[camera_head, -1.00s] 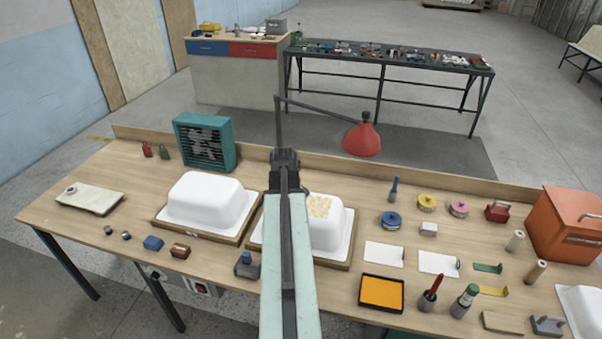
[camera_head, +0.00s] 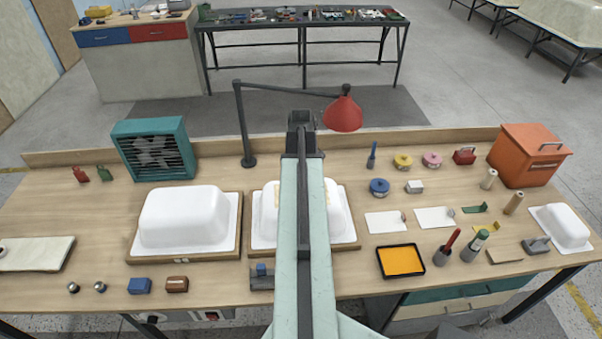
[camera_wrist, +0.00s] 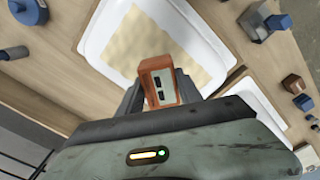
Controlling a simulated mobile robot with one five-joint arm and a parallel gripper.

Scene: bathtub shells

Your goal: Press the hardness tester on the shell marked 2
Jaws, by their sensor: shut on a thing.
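My gripper (camera_wrist: 160,88) is shut on an orange block-shaped device with a pale face and two dark slots, apparently the hardness tester (camera_wrist: 146,70). In the wrist view it overlaps a white shell with a beige patch (camera_wrist: 165,45); I cannot tell whether they touch. In the head view this right-hand shell (camera_head: 336,208) sits on a wooden-edged tray, partly hidden behind my arm. A plain white shell (camera_head: 185,215) sits on another tray to its left. A small tag (camera_head: 153,260) on that tray's front edge is too small to read. The held device is hidden in the head view.
A red lamp (camera_head: 343,113) stands behind the right-hand shell. A teal fan heater (camera_head: 153,150) is at back left, an orange case (camera_head: 529,155) at back right. An orange-filled tray (camera_head: 400,261) and several small tools lie to the right. A smaller white shell (camera_head: 563,226) is far right.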

